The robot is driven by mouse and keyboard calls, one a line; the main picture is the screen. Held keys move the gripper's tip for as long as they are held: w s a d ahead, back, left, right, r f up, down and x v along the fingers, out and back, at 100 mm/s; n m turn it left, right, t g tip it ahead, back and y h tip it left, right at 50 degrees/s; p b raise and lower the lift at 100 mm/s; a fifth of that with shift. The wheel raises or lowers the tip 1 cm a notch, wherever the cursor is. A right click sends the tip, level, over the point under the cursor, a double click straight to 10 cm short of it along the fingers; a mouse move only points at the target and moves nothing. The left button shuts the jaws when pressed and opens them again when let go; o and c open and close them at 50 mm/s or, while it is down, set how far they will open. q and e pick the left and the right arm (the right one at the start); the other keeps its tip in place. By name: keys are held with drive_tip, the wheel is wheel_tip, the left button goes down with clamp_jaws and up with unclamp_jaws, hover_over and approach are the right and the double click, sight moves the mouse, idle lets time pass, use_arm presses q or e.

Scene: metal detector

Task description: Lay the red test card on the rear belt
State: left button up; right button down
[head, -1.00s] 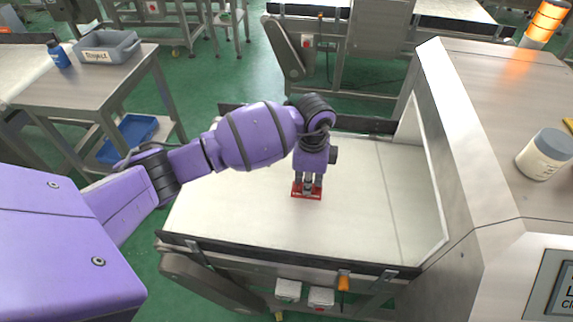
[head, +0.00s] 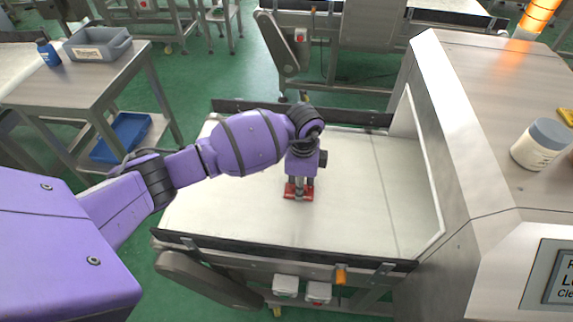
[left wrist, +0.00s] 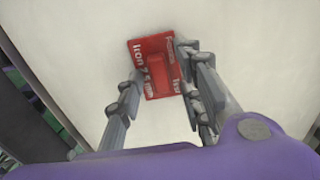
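The red test card (head: 298,196) appears to lie flat on the pale belt (head: 345,190), left of the machine's opening. In the left wrist view the card (left wrist: 158,90) shows white lettering and a raised red block in its middle. My left gripper (head: 299,184) points down right over the card. In the left wrist view its fingers (left wrist: 159,62) stand apart on either side of the block, with gaps between. Any thin gap between card and belt is too small to tell. My right gripper is in no view.
The steel machine housing (head: 490,130) stands at the right, with a white jar (head: 537,148) on top. Dark rails (head: 280,252) edge the belt. A side table at the left holds a grey tray (head: 97,46) and a blue bottle (head: 48,53). The belt around the card is clear.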

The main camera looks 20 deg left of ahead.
use_arm(q)
drive_tip(key=shift+r, duration=0.1)
wheel_tip(320, 180, up, 12)
drive_tip(key=p, duration=0.1)
drive_tip(key=shift+r, duration=0.2)
idle(0.4)
